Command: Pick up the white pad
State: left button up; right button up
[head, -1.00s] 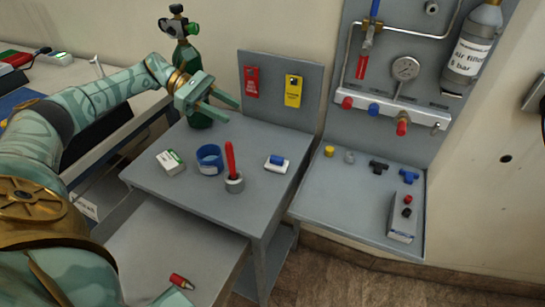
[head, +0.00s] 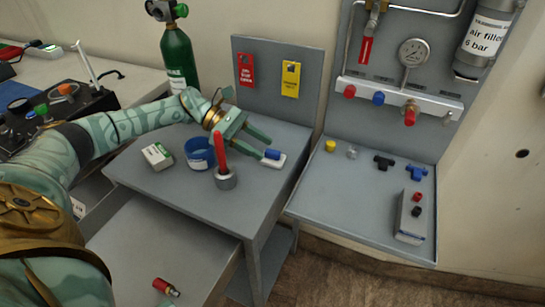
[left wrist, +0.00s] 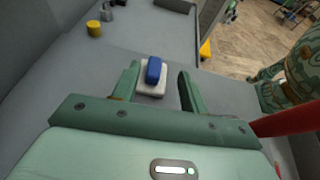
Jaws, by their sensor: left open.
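The white pad (head: 272,164) lies on the grey table's right part, with a blue block (head: 272,154) on top of it. In the left wrist view the pad (left wrist: 150,91) and the blue block (left wrist: 154,70) sit ahead, between the two finger lines. My left gripper (head: 255,143) is open and empty, reaching in from the left, its fingers pointing at the pad. The fingertips are close to the pad, and I cannot tell whether they touch it. My right gripper is not in view.
A grey holder (head: 226,181) with an upright red handle stands just in front of my left gripper. A blue ring-shaped cup (head: 199,155) and a white-green box (head: 157,156) are left of it. A back panel with red (head: 245,70) and yellow (head: 291,79) tags rises behind.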

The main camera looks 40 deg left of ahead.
aim_at(273, 151)
pick_arm(q)
jog(key=x, duration=0.6)
jog(key=shift+w+b, duration=0.35)
jog(key=shift+w, duration=0.05)
jog(key=c, duration=0.6)
